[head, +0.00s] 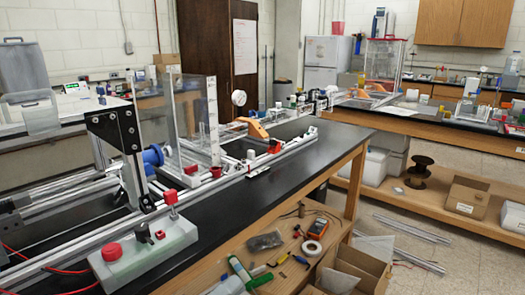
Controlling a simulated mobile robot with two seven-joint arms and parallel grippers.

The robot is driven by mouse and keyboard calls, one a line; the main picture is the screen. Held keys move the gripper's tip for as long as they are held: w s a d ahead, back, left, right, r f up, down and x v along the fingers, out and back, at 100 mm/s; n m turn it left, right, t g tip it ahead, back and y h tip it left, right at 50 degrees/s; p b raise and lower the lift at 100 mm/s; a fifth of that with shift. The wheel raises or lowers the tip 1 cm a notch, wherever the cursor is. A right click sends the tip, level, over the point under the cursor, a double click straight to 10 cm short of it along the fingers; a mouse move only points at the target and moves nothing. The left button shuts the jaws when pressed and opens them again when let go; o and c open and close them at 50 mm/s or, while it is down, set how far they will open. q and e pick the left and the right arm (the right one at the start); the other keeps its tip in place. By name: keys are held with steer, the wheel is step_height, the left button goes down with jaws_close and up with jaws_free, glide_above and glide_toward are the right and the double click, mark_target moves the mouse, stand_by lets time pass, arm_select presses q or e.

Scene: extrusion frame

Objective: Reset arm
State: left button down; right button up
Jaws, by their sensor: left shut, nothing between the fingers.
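My left gripper (18,208) shows only in small part at the left edge of the head view, dark and low beside the metal rails. It is shut and empty, and its fingertips are hard to make out against the rails. My right gripper is not in view. The extrusion frame (128,165) stands on the black bench at the left, with silver rails and a black corner plate (112,128) on top of an upright.
A pale block with a red button (145,240) sits at the bench's front. Behind it stand a blue cylinder (153,156) and a clear panel (190,115).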

arm_select(q)
steer(key=s+a+f+n+y, duration=0.2)
steer(key=a+f+n+y, duration=0.35)
steer(key=f+n, duration=0.25)
steer(key=s+a+f+n+y, duration=0.35)
steer(key=f+n+y, duration=0.3)
steer(key=n, duration=0.25)
steer(key=s+a+f+n+g+y, duration=0.2)
steer(key=s+a+f+n+g, duration=0.2)
steer(key=s+f+n, duration=0.3)
steer(key=s+a+f, duration=0.1)
steer(key=s+f, duration=0.2)
steer(key=f, duration=0.1)
steer(key=shift+s+a, duration=0.15)
steer(key=shift+a, duration=0.05)
stand_by(1.1)
